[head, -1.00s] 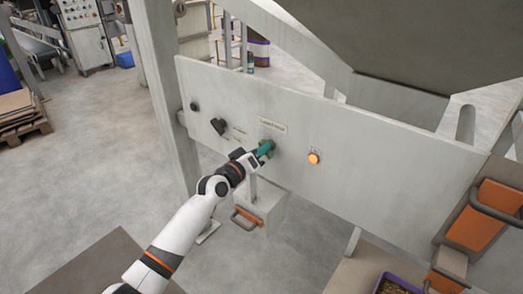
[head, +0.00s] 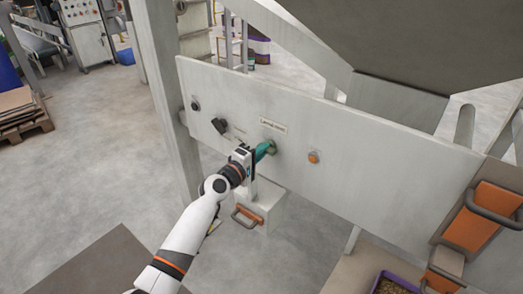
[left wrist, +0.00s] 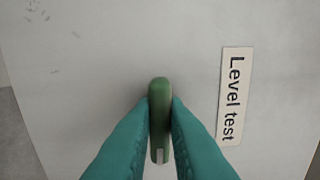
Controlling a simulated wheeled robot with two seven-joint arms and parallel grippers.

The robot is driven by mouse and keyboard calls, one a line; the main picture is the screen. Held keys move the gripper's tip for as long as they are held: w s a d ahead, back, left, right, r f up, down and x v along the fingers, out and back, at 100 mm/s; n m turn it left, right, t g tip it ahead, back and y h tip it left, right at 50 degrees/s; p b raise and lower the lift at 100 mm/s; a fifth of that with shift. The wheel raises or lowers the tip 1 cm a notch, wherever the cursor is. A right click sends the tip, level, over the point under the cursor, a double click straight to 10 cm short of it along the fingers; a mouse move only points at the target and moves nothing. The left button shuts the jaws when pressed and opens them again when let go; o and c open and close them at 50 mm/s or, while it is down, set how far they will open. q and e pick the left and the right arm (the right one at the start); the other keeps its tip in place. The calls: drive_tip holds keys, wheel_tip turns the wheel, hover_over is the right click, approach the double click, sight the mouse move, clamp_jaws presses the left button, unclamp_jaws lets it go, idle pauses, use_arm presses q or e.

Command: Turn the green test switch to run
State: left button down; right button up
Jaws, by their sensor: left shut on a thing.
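The green test switch (left wrist: 160,92) is a slim, rounded green handle with a pale mark at one end. It sits on the grey panel (head: 375,160) beside the "Level test" label (left wrist: 233,95), which also shows above it in the head view (head: 272,125). My left gripper (head: 264,151) is at the panel, its teal fingers shut on the switch from both sides. In the left wrist view the handle stands upright between the fingers, in line with them. In the head view the fingers mostly hide the switch. My right gripper is not in view.
On the same panel are an orange lamp (head: 313,157) to the right, looking unlit, and a black knob (head: 219,125) and small black button (head: 195,105) to the left. A box with an orange handle (head: 247,216) is below. Orange-padded handles (head: 490,205) are at right.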

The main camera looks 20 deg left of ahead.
use_arm(q)
drive_tip(key=shift+n, duration=0.4)
drive_tip(key=c, duration=1.4)
unclamp_jaws()
drive_tip(key=shift+c, duration=0.2)
drive_tip(key=v, duration=1.2)
